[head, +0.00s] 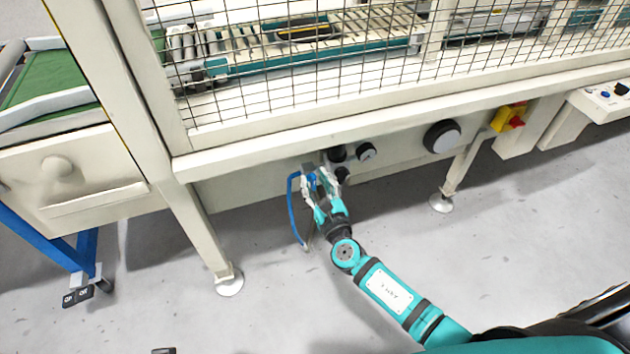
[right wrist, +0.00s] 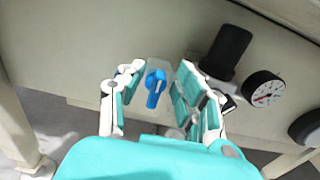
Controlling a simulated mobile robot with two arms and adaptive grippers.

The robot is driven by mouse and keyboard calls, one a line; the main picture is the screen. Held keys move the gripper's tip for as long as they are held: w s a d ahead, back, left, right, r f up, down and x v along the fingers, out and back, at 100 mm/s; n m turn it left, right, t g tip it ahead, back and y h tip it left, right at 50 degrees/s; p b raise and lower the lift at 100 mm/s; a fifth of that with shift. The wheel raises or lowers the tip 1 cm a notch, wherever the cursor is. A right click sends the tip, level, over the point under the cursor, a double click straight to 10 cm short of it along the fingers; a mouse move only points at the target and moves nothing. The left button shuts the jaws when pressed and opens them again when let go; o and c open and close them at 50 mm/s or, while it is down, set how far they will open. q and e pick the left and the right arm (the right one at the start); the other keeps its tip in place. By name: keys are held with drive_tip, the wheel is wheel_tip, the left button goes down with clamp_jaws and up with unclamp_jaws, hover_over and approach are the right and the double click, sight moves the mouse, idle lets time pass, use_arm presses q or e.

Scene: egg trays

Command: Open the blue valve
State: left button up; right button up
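The blue valve (right wrist: 155,87) shows in the right wrist view as a small blue handle on a pale plate on the machine's beige front panel. My right gripper (right wrist: 160,84) is open, with one finger on each side of the valve in that view. I see no finger clearly pressed on it, and I cannot tell the depth between them. In the head view my right gripper (head: 319,184) is under the machine's front ledge and largely hides the valve area. My left gripper is not in view.
A black cylinder (right wrist: 227,50) and a round gauge (right wrist: 264,88) sit right of the valve. A blue hose (head: 291,205) hangs left of my right gripper. The ledge (head: 330,130) runs above, with a mesh guard over it. The floor below is mostly clear.

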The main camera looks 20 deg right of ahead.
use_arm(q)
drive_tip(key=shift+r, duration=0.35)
use_arm(e)
drive_tip(key=shift+w, duration=0.3)
clamp_jaws()
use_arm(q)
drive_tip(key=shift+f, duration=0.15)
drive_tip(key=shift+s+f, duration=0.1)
